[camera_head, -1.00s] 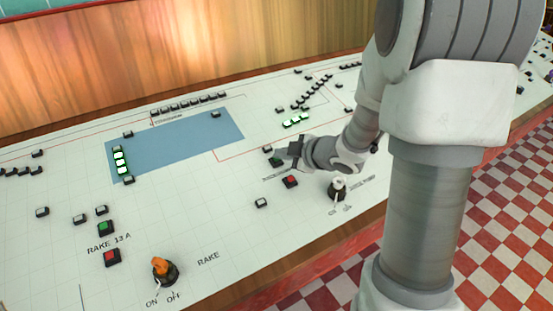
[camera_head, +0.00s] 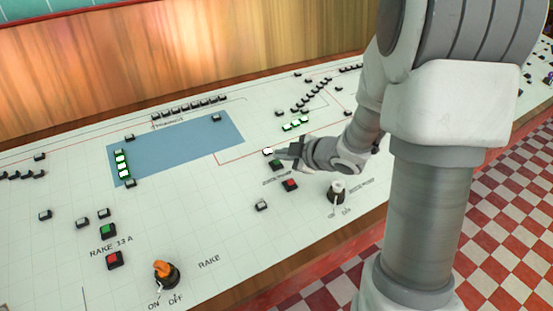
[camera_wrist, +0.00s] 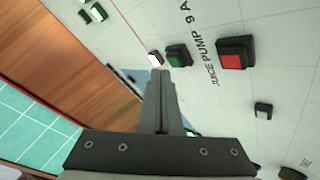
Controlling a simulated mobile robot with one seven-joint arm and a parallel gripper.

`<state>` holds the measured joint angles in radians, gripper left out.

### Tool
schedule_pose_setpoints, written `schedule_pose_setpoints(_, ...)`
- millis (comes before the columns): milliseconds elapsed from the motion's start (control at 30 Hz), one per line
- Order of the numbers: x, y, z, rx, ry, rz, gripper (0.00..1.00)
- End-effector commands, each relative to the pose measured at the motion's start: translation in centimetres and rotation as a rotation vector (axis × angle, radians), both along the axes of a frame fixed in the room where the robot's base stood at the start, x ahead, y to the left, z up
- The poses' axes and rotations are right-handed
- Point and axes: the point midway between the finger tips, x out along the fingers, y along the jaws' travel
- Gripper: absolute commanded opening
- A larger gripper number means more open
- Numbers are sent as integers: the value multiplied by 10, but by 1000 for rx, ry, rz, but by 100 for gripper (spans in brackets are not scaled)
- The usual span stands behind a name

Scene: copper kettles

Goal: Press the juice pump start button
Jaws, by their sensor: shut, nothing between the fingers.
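The juice pump's green button (camera_head: 277,164) sits on the white panel in a dark square housing. It also shows in the wrist view (camera_wrist: 177,54), beside the printed label "JUICE PUMP 9 A" (camera_wrist: 201,45). The pump's red button (camera_head: 290,185) is nearer the front edge; in the wrist view it is right of the label (camera_wrist: 234,56). A small lamp (camera_head: 268,152) beside the green button is lit white. My gripper (camera_head: 281,154) is shut and empty, its tips (camera_wrist: 160,72) right by the green button and the lamp. I cannot tell whether they touch the button.
A black-and-white rotary switch (camera_head: 337,190) stands to the right of the red button. A small lamp (camera_head: 261,204) is in front. The RAKE 13 A green button (camera_head: 107,230), red button (camera_head: 114,259) and orange knob (camera_head: 163,270) are at left.

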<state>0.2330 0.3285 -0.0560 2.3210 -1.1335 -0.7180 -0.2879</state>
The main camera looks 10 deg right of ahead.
Motion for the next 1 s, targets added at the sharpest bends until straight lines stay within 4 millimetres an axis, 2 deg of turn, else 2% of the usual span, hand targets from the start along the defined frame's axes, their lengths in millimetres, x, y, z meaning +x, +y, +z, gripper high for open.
schedule_pose_setpoints(333,-1,0,3,0,0,0,0)
schedule_pose_setpoints(800,-9,-3,47,1,0,-1,0)
schedule_pose_setpoints(1000,-10,-3,49,1,0,-1,0)
